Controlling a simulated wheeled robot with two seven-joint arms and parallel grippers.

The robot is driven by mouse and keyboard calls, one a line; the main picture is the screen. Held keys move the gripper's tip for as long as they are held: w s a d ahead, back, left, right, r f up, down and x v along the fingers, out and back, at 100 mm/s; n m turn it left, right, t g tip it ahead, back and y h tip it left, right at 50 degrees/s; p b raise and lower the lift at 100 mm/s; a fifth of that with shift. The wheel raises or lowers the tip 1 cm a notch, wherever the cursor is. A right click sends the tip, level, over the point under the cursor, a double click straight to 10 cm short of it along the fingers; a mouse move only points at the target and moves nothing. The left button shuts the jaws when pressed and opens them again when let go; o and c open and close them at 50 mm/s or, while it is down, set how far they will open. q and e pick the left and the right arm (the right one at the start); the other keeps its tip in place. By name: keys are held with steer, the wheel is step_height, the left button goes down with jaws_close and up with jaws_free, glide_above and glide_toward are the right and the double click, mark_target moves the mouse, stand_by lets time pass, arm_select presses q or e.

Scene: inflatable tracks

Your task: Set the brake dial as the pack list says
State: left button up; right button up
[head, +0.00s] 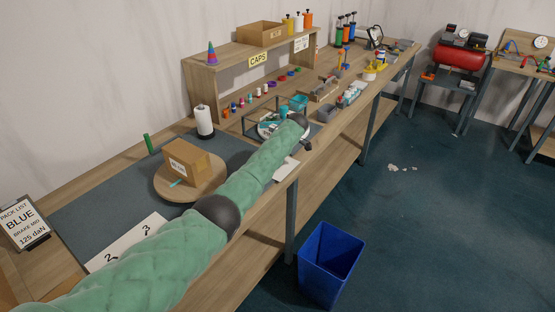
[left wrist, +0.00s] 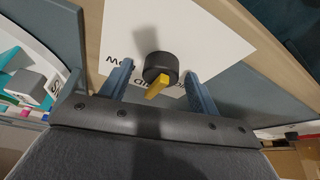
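The pack list (head: 22,222) at the left of the head view reads BLUE, BRAKE MID, 125 daN. The brake dial (left wrist: 160,68) is a round black knob with a yellow pointer (left wrist: 157,88), on a white card (left wrist: 205,40) with upside-down, partly covered lettering. The pointer slants toward the bottom, slightly left, in the left wrist view. My left gripper (left wrist: 160,88) is open, with one blue-grey finger on each side of the dial and visible gaps to the knob. In the head view my green left arm hides much of this area. My right gripper is not in view.
A cardboard box (head: 188,165) sits on a round wooden turntable (head: 160,192) beside my arm. A paper roll (head: 204,122) stands behind it. A wire-frame stand (head: 252,115) and small parts are near my wrist. A blue bin (head: 328,262) stands on the floor.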

arm_select(q)
steer(key=shift+d+r, duration=0.15)
steer(key=shift+r, duration=0.1)
steer(key=b+v, duration=0.2)
steer(key=v, duration=0.3)
steer(key=shift+s+d+r, duration=0.1)
steer(key=shift+d+r, duration=0.05)
steer(key=shift+r, duration=0.2)
steer(key=shift+s+d+r+b, duration=0.1)
steer(key=shift+r+b, duration=0.1)
steer(key=shift+r, duration=0.15)
steer(key=shift+d+r+b, duration=0.1)
steer(key=shift+r+b, duration=0.05)
steer(key=shift+r, duration=0.2)
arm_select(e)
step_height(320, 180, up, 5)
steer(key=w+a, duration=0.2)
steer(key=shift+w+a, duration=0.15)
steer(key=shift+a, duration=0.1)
arm_select(q)
steer(key=shift+f, duration=0.1)
